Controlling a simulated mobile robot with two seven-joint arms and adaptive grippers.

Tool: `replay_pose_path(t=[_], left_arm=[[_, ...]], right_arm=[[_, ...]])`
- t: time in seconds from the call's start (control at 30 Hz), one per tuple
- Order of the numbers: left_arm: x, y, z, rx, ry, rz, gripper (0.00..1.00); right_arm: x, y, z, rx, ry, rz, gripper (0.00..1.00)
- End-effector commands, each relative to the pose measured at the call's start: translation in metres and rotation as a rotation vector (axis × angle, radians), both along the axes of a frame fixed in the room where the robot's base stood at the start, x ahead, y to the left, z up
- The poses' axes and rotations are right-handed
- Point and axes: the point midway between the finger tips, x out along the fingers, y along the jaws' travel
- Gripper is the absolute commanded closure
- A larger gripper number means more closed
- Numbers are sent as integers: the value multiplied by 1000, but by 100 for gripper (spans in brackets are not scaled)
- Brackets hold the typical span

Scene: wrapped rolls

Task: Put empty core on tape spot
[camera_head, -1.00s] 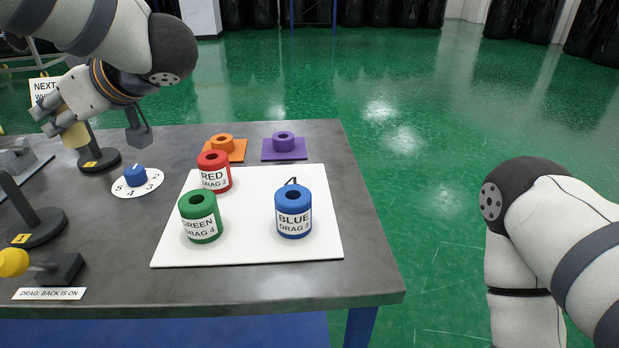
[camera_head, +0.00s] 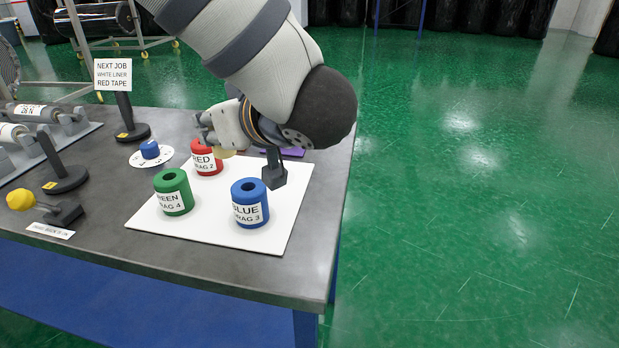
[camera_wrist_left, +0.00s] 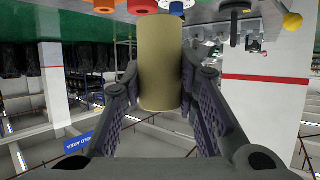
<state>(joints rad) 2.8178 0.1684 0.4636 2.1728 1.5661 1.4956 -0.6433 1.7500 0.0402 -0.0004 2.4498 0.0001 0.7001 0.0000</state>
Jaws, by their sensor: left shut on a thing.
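My left gripper (camera_head: 212,137) is shut on a tan core (camera_wrist_left: 160,65), an upright-looking plain cylinder between the two fingers in the left wrist view. In the head view the gripper is behind and above the red roll, and only a small part of the core (camera_head: 224,153) shows below it. I cannot tell which place is the tape spot. My right gripper is out of view.
A white board (camera_head: 270,235) holds a red roll (camera_head: 206,160), a green roll (camera_head: 173,192) and a blue roll (camera_head: 249,203). A blue knob (camera_head: 149,149), a sign (camera_head: 119,76) and a yellow-knobbed lever (camera_head: 20,200) stand to the left.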

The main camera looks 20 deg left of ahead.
Motion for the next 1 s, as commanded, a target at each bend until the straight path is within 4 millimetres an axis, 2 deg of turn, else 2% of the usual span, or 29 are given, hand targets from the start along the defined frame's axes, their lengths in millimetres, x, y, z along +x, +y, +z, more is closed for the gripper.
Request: replay_pose_path(t=[0.07,0.13,0.37,0.47,0.5,0.8,0.9,1.0], left_arm=[[1,0,-2,0,0,-1,100],[12,1,-8,-1,1,1,100],[85,4,-42,-1,2,1,100],[107,5,-66,1,6,-1,100],[114,6,-78,1,11,-1,100],[140,7,-110,1,8,-2,100],[138,6,-129,1,7,-3,100],[139,7,-132,1,-1,-3,100]], right_arm=[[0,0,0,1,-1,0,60],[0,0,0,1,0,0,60],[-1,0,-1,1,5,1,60],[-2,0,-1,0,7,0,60],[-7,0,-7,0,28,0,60],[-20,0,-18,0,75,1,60],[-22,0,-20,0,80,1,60],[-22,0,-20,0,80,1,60]])
